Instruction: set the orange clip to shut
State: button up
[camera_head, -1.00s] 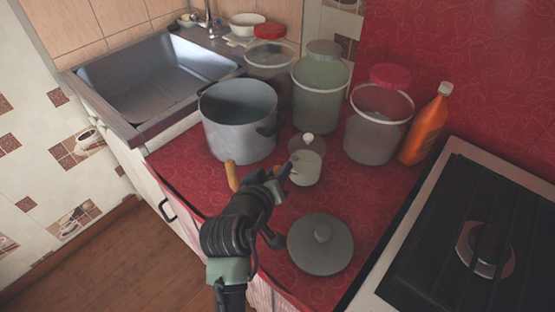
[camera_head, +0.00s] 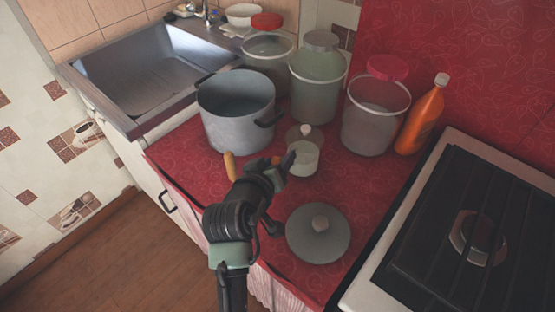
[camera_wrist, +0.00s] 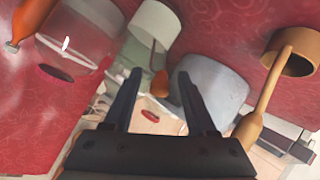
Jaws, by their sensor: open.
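A small pale jar (camera_head: 304,160) stands on the red counter, with a round lid with a white knob (camera_head: 305,130) at its far side. The orange clip (camera_head: 276,160) shows as a small orange patch left of the jar, partly hidden by my gripper. In the wrist view, the clip (camera_wrist: 160,84) lies in line between my two fingers, near the pale jar (camera_wrist: 153,27). My gripper (camera_head: 286,163) is open, with its fingers close beside the jar's left side. I cannot tell whether a finger touches the clip.
A grey pot (camera_head: 237,115) stands behind left, with a wooden-handled ladle (camera_wrist: 290,58) near my gripper. Large lidded containers (camera_head: 376,118) and an orange bottle (camera_head: 421,120) stand behind right. A pot lid (camera_head: 318,245) lies in front; the stove (camera_head: 440,200) is right.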

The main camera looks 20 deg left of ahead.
jog(key=shift+s, duration=0.1)
jog(key=p+v, duration=0.1)
jog(key=v, duration=1.1)
jog(key=shift+s+r, duration=0.25)
jog(key=shift+s, duration=0.1)
